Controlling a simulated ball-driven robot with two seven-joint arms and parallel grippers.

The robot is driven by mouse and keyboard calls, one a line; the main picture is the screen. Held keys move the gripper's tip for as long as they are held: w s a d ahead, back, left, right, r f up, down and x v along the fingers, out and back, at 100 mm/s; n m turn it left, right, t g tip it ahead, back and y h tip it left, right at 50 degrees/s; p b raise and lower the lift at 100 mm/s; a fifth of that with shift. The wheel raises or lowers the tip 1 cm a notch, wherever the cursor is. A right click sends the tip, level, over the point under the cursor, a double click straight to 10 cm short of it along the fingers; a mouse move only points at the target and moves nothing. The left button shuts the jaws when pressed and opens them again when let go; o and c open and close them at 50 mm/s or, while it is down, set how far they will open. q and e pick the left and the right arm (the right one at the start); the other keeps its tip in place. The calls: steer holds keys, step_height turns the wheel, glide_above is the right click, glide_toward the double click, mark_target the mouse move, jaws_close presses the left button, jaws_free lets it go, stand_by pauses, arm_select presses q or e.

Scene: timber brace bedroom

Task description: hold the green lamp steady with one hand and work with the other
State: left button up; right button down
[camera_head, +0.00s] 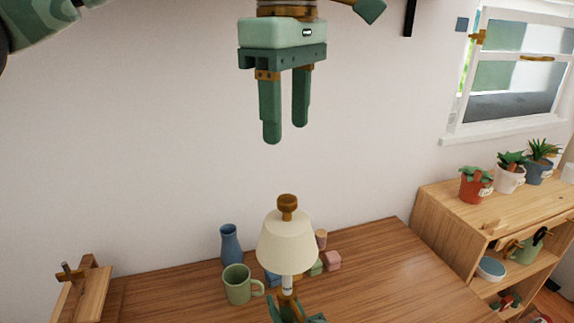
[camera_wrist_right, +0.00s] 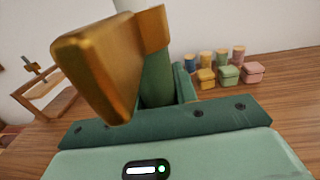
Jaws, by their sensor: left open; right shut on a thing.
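The lamp has a cream shade (camera_head: 287,243) with a brown knob (camera_head: 287,203) on top and stands upright at the front middle of the desk. Its lower part is mostly hidden. My left gripper (camera_head: 286,132) is open and empty, pointing down well above the lamp, apart from it. My right gripper (camera_head: 290,312) is at the lower edge of the head view, shut on the lamp below the shade. In the right wrist view its green finger (camera_wrist_right: 157,80) shows behind a large golden-brown part (camera_wrist_right: 100,65), and the grip itself is hidden.
A green mug (camera_head: 238,285) and a blue vase (camera_head: 230,245) stand left of the lamp. Small coloured boxes (camera_wrist_right: 228,76) and jars sit behind it. A wooden stand (camera_head: 85,290) is at far left. A shelf with potted plants (camera_head: 476,184) is at right. The desk's right part is clear.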

stand_by(0.4)
steer(key=c, duration=1)
jaws_free()
